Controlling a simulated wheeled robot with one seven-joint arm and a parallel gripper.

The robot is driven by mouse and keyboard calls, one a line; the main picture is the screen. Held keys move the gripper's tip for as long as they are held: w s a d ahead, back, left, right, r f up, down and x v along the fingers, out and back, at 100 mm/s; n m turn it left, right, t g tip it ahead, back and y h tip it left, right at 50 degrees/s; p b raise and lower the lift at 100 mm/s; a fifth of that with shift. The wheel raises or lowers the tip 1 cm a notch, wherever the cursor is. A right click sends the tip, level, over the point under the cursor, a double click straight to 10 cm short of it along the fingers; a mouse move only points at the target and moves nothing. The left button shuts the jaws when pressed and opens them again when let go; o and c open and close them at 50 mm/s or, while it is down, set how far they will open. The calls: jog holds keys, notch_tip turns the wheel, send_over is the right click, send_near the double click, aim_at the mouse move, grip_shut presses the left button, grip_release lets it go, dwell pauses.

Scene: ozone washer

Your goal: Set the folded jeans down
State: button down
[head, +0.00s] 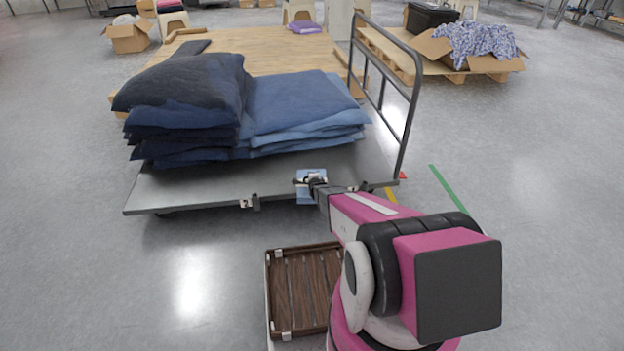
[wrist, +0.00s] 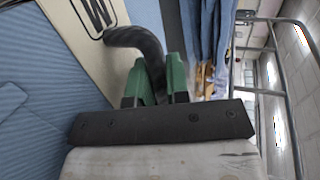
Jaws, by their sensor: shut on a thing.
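Folded jeans lie in two stacks on the flat trolley (head: 190,192) in the head view. The left stack (head: 185,115) is higher, with a very dark, rumpled pair on top. The right stack (head: 300,100) is lighter blue and lies flatter. My gripper (head: 312,180) is at the trolley's front edge, in front of the right stack, beside a small light-blue piece (head: 311,199). In the wrist view my gripper's green fingers (wrist: 160,78) are closed on a dark curved thing (wrist: 130,38). I cannot tell whether it is part of the jeans.
The trolley's grey handle rail (head: 408,115) rises at its right end. A brown slatted crate (head: 300,285) stands below my arm. A wooden platform (head: 265,55) lies behind the stacks. An open box with patterned cloth (head: 480,45) is at back right. Floor is clear at left.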

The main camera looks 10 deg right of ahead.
jog(key=shift+f, duration=0.15)
jog(key=c, duration=1.1)
grip_release()
